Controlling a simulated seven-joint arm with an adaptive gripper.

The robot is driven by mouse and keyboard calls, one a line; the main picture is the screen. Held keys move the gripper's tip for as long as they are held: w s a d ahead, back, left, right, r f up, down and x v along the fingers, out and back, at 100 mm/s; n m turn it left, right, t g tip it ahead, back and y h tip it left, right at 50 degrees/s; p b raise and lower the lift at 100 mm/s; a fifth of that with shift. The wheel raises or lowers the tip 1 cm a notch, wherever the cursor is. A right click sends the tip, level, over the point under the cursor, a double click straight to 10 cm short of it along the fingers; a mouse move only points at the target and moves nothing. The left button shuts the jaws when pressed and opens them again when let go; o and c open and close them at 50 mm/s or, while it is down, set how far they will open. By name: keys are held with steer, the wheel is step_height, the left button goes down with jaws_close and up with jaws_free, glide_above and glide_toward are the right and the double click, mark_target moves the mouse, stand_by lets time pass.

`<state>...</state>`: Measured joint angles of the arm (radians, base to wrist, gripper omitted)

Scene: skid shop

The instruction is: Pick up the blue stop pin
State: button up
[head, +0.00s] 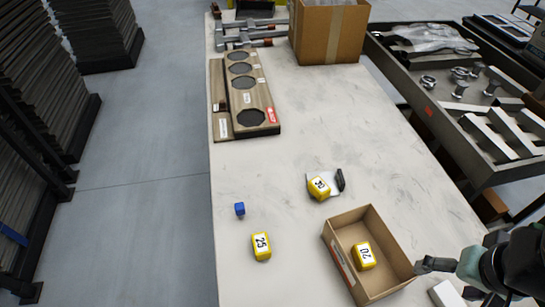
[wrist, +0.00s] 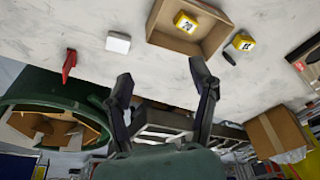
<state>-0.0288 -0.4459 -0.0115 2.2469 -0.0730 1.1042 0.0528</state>
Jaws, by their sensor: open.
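The blue stop pin (head: 239,209) shows in the head view as a small blue block. It lies on the pale worktop near its left edge, just above a yellow block numbered 25 (head: 261,246). My gripper (head: 425,265) is at the lower right in the head view, beyond the open cardboard box and well to the right of the pin. In the wrist view my gripper (wrist: 163,80) has its two dark fingers spread, with nothing between them. I do not make out the pin in the wrist view.
The open cardboard box (head: 332,247), holding a yellow block numbered 20 (head: 364,255), stands between my gripper and the pin. Another yellow block (head: 319,188) lies beside a black clip (head: 340,180). A white block (head: 447,293) is near my gripper. The middle worktop is clear.

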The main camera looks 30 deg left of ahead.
steer(key=w+a+r+n, duration=0.2)
steer(key=w+a, duration=0.9)
steer(key=w, duration=0.4)
steer(key=w+a+f+n+y, duration=0.1)
steer(key=w+a+f, duration=0.1)
steer(key=a, duration=0.4)
steer(key=w+a+f+n, duration=0.1)
steer(key=a+f, duration=0.2)
steer(key=a, duration=0.3)
steer(key=n+g+h, duration=0.1)
steer(key=n+g, duration=0.2)
steer(key=n, duration=0.2)
glide_above(239, 206)
step_height(239, 206, down, 19)
step_height(239, 206, down, 5)
steer(key=shift+f, duration=0.6)
steer(key=shift+c, duration=0.2)
